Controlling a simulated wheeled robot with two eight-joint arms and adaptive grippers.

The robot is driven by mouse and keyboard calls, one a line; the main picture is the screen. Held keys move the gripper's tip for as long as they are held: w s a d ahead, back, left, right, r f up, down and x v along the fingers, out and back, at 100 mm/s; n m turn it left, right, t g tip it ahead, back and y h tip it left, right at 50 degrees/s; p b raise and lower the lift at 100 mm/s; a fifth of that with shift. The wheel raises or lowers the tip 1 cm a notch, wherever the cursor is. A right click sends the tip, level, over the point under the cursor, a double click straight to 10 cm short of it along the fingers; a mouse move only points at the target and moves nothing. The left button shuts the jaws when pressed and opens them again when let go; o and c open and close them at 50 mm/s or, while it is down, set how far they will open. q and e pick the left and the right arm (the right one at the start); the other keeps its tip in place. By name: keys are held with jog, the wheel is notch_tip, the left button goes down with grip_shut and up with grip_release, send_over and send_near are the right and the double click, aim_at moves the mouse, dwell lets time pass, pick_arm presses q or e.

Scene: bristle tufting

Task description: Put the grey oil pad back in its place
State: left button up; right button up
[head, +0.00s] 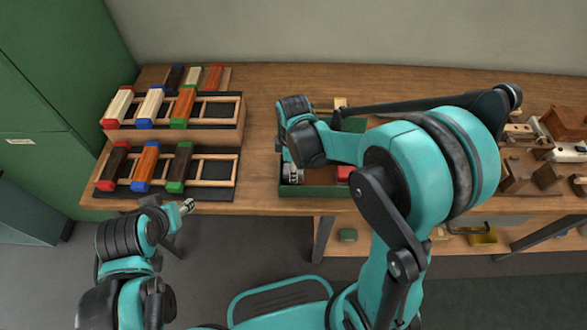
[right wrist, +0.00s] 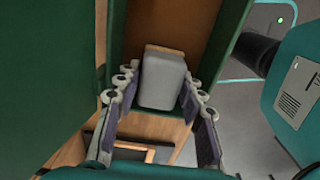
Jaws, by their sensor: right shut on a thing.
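The grey oil pad (right wrist: 162,82), a grey block with a light wooden edge, sits between the fingers of my right gripper (right wrist: 160,90) in the right wrist view. The fingers are shut on its two sides. Green walls rise on both sides of it, with a brown floor behind. In the head view, my right gripper (head: 292,174) is at the left part of the green tray (head: 312,191); my arm hides much of the tray, and I cannot make out the pad there. My left gripper (head: 188,206) is in front of the table edge, away from the tray; its jaw opening is unclear.
Two dark racks (head: 222,113) (head: 215,172) with coloured-ended blocks stand at the left of the wooden table (head: 262,100). A red item (head: 344,173) lies in the tray. Wooden pieces (head: 515,175) crowd the table's right end. Green cabinets (head: 50,70) stand at far left.

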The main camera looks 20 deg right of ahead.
jog(key=shift+f+b, duration=0.45)
jog(key=shift+f, duration=0.1)
dwell(0.4)
jog(key=o, duration=1.5)
jog(key=shift+r+p, duration=3.6)
jog(key=shift+r, duration=0.95)
